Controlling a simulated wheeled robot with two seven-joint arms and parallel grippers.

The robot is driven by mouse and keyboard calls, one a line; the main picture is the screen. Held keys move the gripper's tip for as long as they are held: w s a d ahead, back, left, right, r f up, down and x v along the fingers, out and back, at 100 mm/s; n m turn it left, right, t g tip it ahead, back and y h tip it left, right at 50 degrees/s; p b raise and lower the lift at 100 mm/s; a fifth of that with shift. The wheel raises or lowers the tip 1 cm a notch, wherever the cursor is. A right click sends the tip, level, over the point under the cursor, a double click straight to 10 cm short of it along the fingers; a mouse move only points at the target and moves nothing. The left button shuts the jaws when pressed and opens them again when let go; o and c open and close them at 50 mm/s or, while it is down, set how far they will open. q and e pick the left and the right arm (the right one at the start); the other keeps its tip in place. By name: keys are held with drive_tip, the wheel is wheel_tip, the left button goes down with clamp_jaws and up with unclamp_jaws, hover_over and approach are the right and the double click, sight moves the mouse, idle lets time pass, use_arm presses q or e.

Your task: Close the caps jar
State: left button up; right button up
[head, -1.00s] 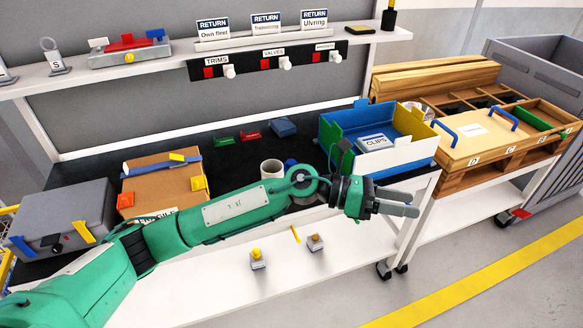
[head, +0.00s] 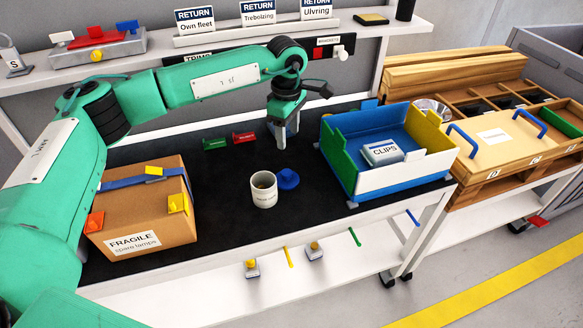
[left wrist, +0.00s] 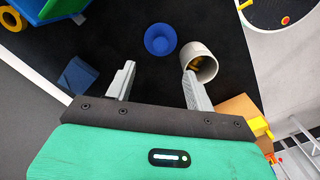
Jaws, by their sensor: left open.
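The jar (head: 264,194) is a pale, open-topped cup standing upright on the dark bench mat. Its mouth shows in the left wrist view (left wrist: 208,72), with something yellowish inside. The blue lid (head: 288,179) lies on the mat just right of the jar, off it; it also shows in the left wrist view (left wrist: 160,40). My left gripper (head: 282,140) points down above the mat, behind the lid and jar. Its fingers (left wrist: 158,80) are spread with nothing between them. My right gripper is not in view.
The blue, green and white bin (head: 405,178) with a CLIPS box (head: 382,152) stands right of the lid. A cardboard box (head: 150,222) stands left. Small green (head: 214,144) and red (head: 244,137) items lie behind the jar. The shelf (head: 155,52) runs behind the arm.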

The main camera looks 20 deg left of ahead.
use_arm(q)
drive_tip(key=shift+a+r, duration=0.25)
drive_tip(key=p, duration=0.1)
hover_over(287, 172)
wheel_tip(287, 172, down, 9)
drive_tip(key=shift+r, duration=0.15)
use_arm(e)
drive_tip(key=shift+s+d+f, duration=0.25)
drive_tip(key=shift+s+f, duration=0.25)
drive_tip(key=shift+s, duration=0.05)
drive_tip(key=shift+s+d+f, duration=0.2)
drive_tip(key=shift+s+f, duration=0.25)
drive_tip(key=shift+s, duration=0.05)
